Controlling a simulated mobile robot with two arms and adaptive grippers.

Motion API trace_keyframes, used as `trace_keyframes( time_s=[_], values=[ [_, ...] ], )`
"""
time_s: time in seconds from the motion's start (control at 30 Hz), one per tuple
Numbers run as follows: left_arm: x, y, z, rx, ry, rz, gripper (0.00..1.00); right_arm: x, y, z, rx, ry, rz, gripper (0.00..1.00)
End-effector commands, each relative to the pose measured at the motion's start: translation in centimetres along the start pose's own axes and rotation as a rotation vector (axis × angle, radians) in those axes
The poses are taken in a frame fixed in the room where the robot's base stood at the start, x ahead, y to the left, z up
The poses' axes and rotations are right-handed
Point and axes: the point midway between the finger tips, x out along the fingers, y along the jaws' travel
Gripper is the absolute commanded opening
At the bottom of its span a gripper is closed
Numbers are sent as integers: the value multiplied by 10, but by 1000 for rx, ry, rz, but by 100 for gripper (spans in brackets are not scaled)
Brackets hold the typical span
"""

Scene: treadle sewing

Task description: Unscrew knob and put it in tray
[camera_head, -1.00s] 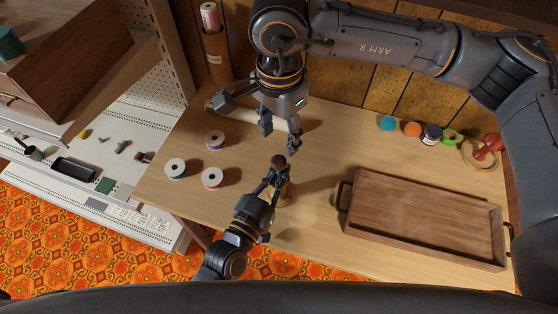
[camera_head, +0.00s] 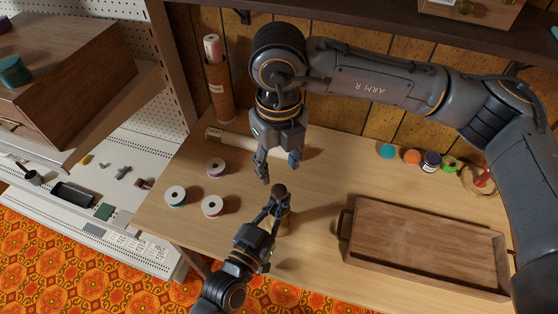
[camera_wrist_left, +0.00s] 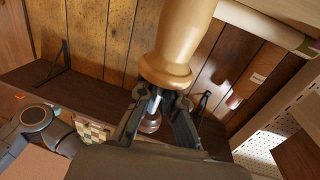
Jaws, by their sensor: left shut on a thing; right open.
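In the left wrist view, which looks upside down, the knob (camera_wrist_left: 150,124) is joined to the post (camera_wrist_left: 178,45) by a thin metal stem (camera_wrist_left: 154,105). My left gripper (camera_head: 277,207) is shut on the post's upper end, just under the knob; its fingers also show in the left wrist view (camera_wrist_left: 162,98). My right gripper (camera_head: 279,171) is open and empty, pointing down close behind the knob. The wooden tray (camera_head: 427,205) is empty, to the right.
Three thread spools (camera_head: 212,206) lie left of the post. A pale roll (camera_head: 230,139) lies behind them. Several small coloured items (camera_head: 412,157) stand at the back right. The table between post and tray is clear. A shelf (camera_head: 380,35) overhangs the back.

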Motion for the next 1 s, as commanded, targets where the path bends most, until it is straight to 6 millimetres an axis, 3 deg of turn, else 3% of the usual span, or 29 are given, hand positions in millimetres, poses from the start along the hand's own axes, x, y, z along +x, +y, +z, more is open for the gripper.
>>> trace_keyframes(
  time_s=[0.7, 1.0],
  values=[
    [0, 0, 1, 0, -2, 0, 0, 0, 0, 0, 1345, -1, 1, 49],
    [0, 0, 1, 0, -3, 1, 0, 0, 0, 0, 1635, -1, 0, 49]
  ],
)
